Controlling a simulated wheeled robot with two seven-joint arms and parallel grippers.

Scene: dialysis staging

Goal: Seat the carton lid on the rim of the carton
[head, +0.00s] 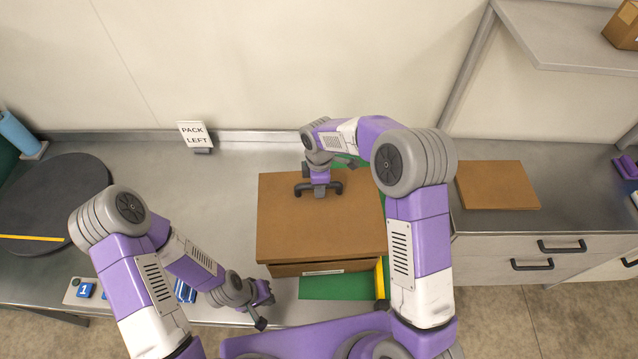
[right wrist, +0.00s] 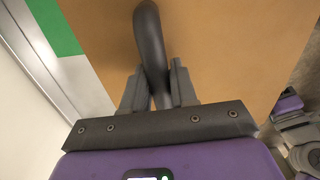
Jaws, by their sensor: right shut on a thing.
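The carton lid (head: 290,230) is a flat brown panel with a dark handle on its top. It covers the carton (head: 290,269), whose front wall with a white label shows below the lid's front edge. I cannot tell whether the lid touches the rim, which is hidden. My right gripper (head: 319,190) is shut on the lid's handle, toward the lid's back. In the right wrist view the dark curved handle (right wrist: 150,45) runs between the jaws (right wrist: 160,90) over the brown lid. My left gripper (head: 265,306) looks open and empty, left of the carton's front.
The carton stands on a green mat (head: 335,287), with a yellow item (head: 380,280) at its front right. A "PACK LEFT" sign (head: 194,136) stands behind. A round dark disc (head: 55,195) lies left; a brown panel (head: 497,185) lies on the right counter.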

